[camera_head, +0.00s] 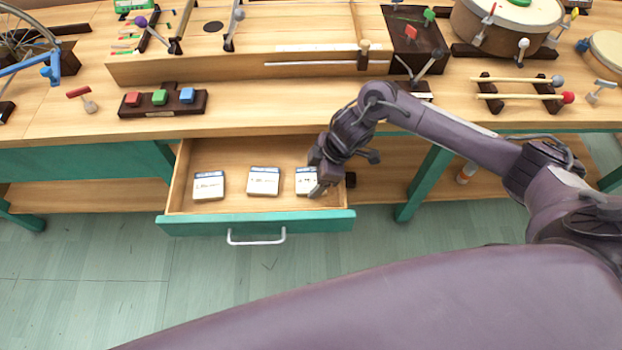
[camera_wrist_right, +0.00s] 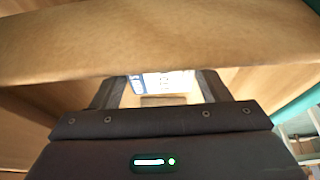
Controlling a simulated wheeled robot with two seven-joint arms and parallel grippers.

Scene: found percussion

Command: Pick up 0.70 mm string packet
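Three white string packets with blue top edges lie in a row in the open drawer: a left one (camera_head: 208,186), a middle one (camera_head: 263,181) and a right one (camera_head: 305,178). Their printed labels are too small to read surely, so I cannot tell which is 0.70 mm. My right gripper (camera_head: 319,188) points down into the drawer at the right packet and hides its right side. In the right wrist view a packet (camera_wrist_right: 165,82) shows between the spread fingers of my right gripper (camera_wrist_right: 160,90). My left gripper is not in view.
The teal-fronted drawer (camera_head: 200,227) is pulled out under the wooden workbench (camera_head: 60,125). A wooden edge (camera_wrist_right: 150,40) crosses close above the fingers in the wrist view. Coloured blocks (camera_head: 160,98), mallets (camera_head: 520,86) and drums stand on the bench.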

